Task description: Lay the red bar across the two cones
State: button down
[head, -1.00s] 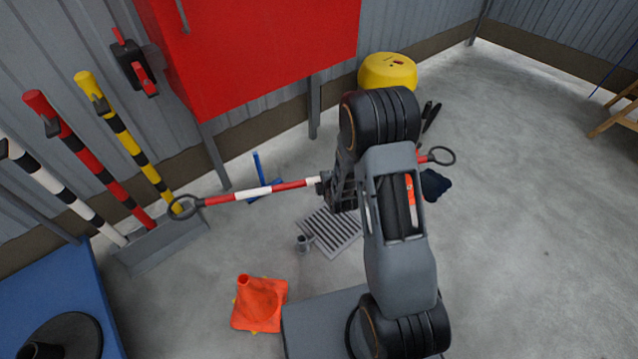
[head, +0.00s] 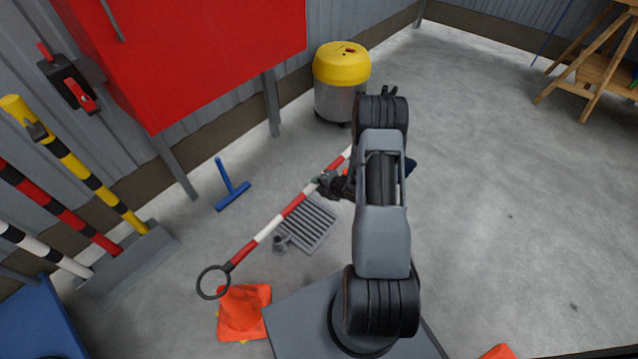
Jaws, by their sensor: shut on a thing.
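The red bar (head: 270,229) has red and white bands and a black ring at its near left end. My gripper (head: 325,184) is shut on it near its middle, and the bar slants from lower left to upper right. Its far end is hidden behind my arm. One orange cone (head: 244,312) stands on the floor at the lower left, and the bar's ring shows close to its top; I cannot tell if they touch. A second orange cone (head: 497,352) shows only as a tip at the bottom edge, right of my base.
A floor drain grate (head: 311,222) lies below the bar, with a small grey fitting (head: 280,243) beside it.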

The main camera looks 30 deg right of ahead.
jog(key=shift+f+b, duration=1.85)
jog(key=shift+f, duration=0.9)
jog(key=shift+s+b, duration=0.1)
jog(key=shift+b, duration=0.2)
jog(key=shift+f, duration=0.15)
notch_tip(320, 180, down, 10)
jog(key=b, duration=0.7)
jog(key=shift+f, duration=0.15)
jog(key=c, duration=0.8)
grip_release()
jog(key=p+v, duration=0.5)
jog(key=v, duration=0.9)
